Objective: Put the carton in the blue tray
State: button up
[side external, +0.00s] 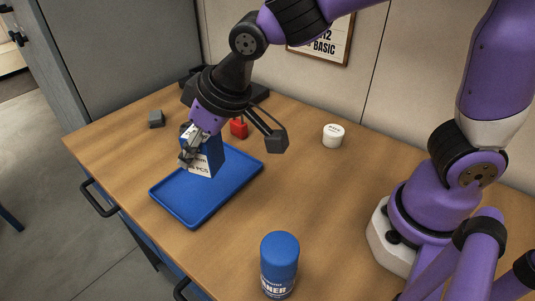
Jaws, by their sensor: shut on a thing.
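The carton (207,158) is a small blue box with white printed panels. My gripper (189,155) is shut on it, at its upper left part, which the fingers partly hide. The blue tray (197,215) is a shallow rectangular tray lying on the wooden table. The carton is upright, slightly tilted, and appears over the back part of the tray. I cannot tell from this view whether its bottom touches the tray floor.
A blue-capped can (279,265) stands at the front of the table (340,215). A white round container (333,135), a red object (239,128) and a grey block (156,119) stand farther back. The table right of the tray is clear.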

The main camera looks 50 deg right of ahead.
jog(key=s+a, duration=0.2)
jog(key=a, duration=0.1)
send_near(193, 177)
jog(key=shift+w+a+n, duration=0.15)
jog(key=shift+w, duration=0.4)
jog(key=shift+w+a+n, duration=0.15)
jog(key=shift+w+a, duration=0.05)
jog(key=shift+w, duration=0.35)
jog(key=shift+f, duration=1.95)
jog(key=shift+f, duration=0.15)
jog(key=o, duration=1.2)
